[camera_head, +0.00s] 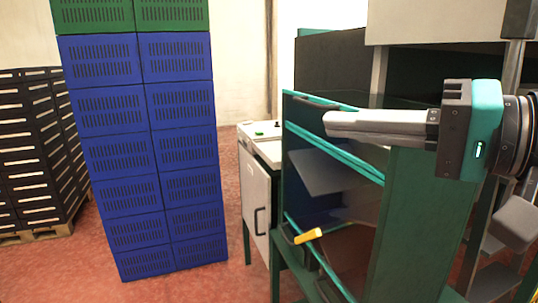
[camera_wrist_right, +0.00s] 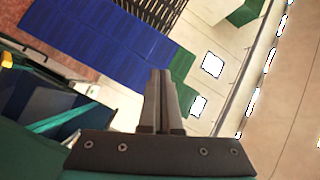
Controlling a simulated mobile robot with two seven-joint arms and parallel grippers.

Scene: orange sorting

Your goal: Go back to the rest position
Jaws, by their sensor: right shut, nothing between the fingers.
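My right gripper (camera_head: 332,124) comes in from the right in the head view, with grey fingers and a teal body. Its fingers point left and lie together, with nothing held. It is in front of the upper part of the green sorting machine (camera_head: 425,215). In the right wrist view the same gripper (camera_wrist_right: 160,75) shows its two fingers side by side, shut and empty. My left gripper is not in view.
Stacked blue crates (camera_head: 150,150) with green ones (camera_head: 130,15) on top stand at the left. Black crates (camera_head: 35,150) sit on a pallet behind. A white cabinet (camera_head: 255,190) stands beside the machine. A yellow handle (camera_head: 308,236) sticks out below the gripper. Red floor shows between.

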